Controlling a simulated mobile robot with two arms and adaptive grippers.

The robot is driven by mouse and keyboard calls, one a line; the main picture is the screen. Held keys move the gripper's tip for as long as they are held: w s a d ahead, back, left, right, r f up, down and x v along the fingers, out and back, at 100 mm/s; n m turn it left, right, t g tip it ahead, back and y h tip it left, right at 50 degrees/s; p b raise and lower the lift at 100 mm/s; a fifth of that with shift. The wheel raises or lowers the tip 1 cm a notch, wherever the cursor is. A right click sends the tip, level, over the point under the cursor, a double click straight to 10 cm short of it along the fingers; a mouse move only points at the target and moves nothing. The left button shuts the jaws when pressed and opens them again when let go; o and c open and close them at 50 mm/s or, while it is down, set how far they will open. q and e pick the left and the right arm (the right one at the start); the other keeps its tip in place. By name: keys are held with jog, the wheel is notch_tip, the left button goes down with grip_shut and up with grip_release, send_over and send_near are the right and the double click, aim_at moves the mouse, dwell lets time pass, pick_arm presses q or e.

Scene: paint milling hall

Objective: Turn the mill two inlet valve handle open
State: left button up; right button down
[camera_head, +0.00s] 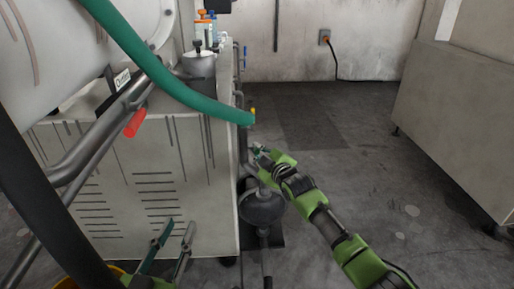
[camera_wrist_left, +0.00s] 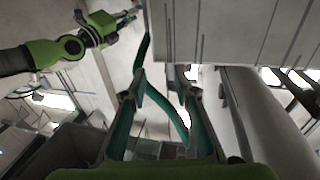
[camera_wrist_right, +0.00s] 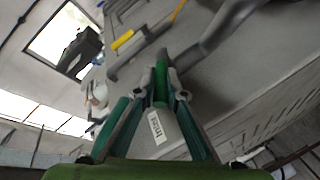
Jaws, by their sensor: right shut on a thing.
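My right gripper (camera_head: 259,152) is beside the pipework at the right corner of the grey mill cabinet (camera_head: 150,185). In the right wrist view its fingers are closed around a green handle (camera_wrist_right: 160,82). A white label reading "Inlet" (camera_wrist_right: 157,127) shows close behind the fingers. The handle is too small and covered to make out in the head view, and no mill number is readable. My left gripper (camera_head: 177,232) is open and empty in front of the cabinet; its spread fingers also show in the left wrist view (camera_wrist_left: 160,97).
A green hose (camera_head: 180,88) runs over the cabinet towards the right gripper. A yellow handle (camera_wrist_right: 122,40) is near the green one. A red handle (camera_head: 135,122) sits near an "Outlet" label (camera_head: 122,79).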

jog(key=shift+r+g+p, duration=0.15)
jog(key=shift+g+p, duration=0.15)
jog(key=shift+p, duration=0.4)
pick_arm(q)
jog(key=s+a+f+g+y+p, duration=0.1)
jog(key=s+a+f+g, duration=0.2)
jog(key=f, duration=0.4)
jog(key=s+f+g+y, duration=0.1)
jog(key=s+f+g, duration=0.2)
jog(key=f+g, duration=0.25)
pick_arm(e)
jog(key=shift+w+d+r, duration=0.1)
jog(key=shift+r, duration=0.05)
jog(key=shift+r+g+p, duration=0.1)
jog(key=shift+g+p, duration=0.2)
jog(key=shift+p, duration=0.5)
jog(key=shift+w+m+g+p, duration=0.15)
jog(key=shift+m+g+p, duration=0.2)
jog(key=shift+p, duration=0.2)
pick_arm(q)
jog(key=s+a+f+g+y, duration=0.1)
jog(key=s+a+f+g, duration=0.1)
jog(key=s, duration=0.4)
jog(key=s+a+f+g+y, duration=0.1)
jog(key=s+a+f+g, duration=0.1)
jog(key=s+f+g, duration=0.2)
jog(key=s, duration=0.3)
jog(key=shift+a+f+n, duration=0.25)
jog(key=shift+f+n, duration=0.1)
jog(key=shift+n, duration=0.05)
